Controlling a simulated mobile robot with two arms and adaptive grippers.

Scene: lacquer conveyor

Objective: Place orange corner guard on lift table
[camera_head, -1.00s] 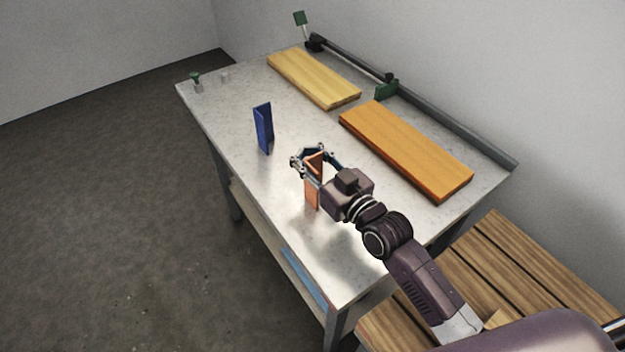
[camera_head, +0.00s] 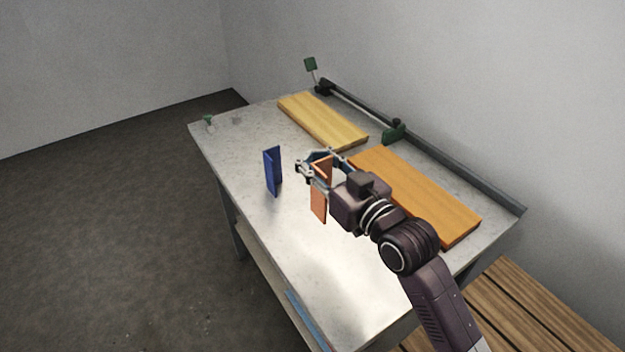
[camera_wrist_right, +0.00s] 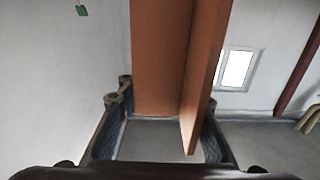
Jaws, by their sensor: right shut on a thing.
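The orange corner guard (camera_head: 319,204) is an upright L-shaped piece in my right gripper (camera_head: 317,167). The gripper is shut on it, above the grey worktable (camera_head: 290,240). In the right wrist view the guard (camera_wrist_right: 160,60) stands between the two fingers (camera_wrist_right: 160,125), its two faces meeting at an angle. Its lower edge looks close to or above the tabletop; I cannot tell the exact gap. A blue corner guard (camera_head: 272,171) stands upright on the table to the left of it. My left gripper is not in view. I cannot pick out a lift table for sure.
A pale yellow board (camera_head: 322,120) and an orange-brown board (camera_head: 415,193) lie on the table's right side, along a dark rail with green parts (camera_head: 393,133). A slatted wooden surface (camera_head: 540,310) stands at lower right. Small fittings (camera_head: 209,122) sit at the far left corner.

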